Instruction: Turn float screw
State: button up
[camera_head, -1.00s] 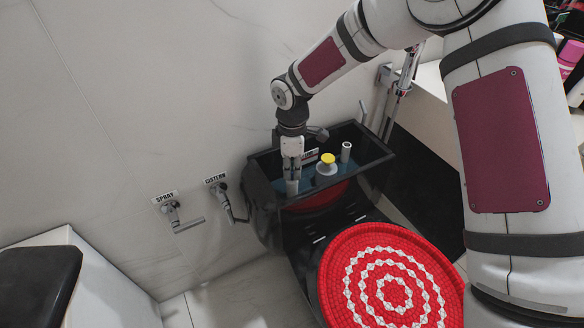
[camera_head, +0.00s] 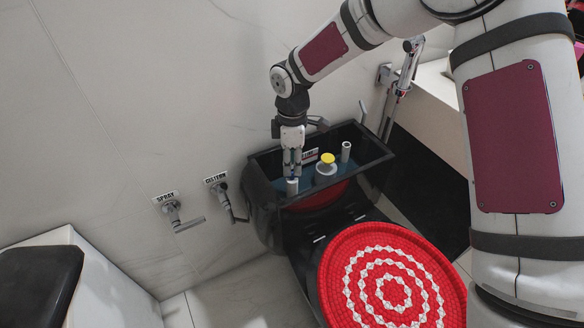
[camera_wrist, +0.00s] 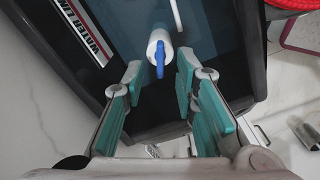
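The float screw, a blue tab (camera_wrist: 159,59) on top of a white cylinder (camera_wrist: 157,40), shows in the wrist view between and just beyond my fingertips. My gripper (camera_wrist: 160,70) is open, with one teal-padded finger on each side and a gap to the tab. In the head view, the white cylinder (camera_head: 292,187) stands at the left end of the open black cistern (camera_head: 268,205). My gripper (camera_head: 292,170) points down right above it. Contact with the tab cannot be seen there.
A yellow-topped white part (camera_head: 327,160) and a white tube (camera_head: 346,151) stand in the cistern to the right. The cistern's black walls enclose the space. A red-and-white toilet lid (camera_head: 392,285) is in front. Wall taps (camera_head: 178,217) are to the left.

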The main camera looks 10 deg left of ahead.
notch_tip(320, 180, up, 9)
dwell(0.3)
jog(key=shift+r, duration=0.1)
jog(key=s+d+r+m+h, duration=0.2)
jog(key=s+d+r+m, duration=0.8)
jog(key=s+d+r, duration=0.8)
jog(key=s+d+f+m+y, duration=0.1)
jog(key=s+d+f+m, duration=0.3)
jog(key=s, duration=0.6)
jog(key=s+d+r+m+y, duration=0.15)
jog(key=s+m, duration=0.35)
jog(key=s, duration=0.5)
notch_tip(320, 180, up, 25)
jog(key=d+t+p, duration=0.1)
jog(key=t+p, duration=0.3)
jog(key=p, duration=2)
jog(key=shift+m, duration=0.3)
jog(key=shift+d+h, duration=0.1)
jog(key=shift+h, duration=0.15)
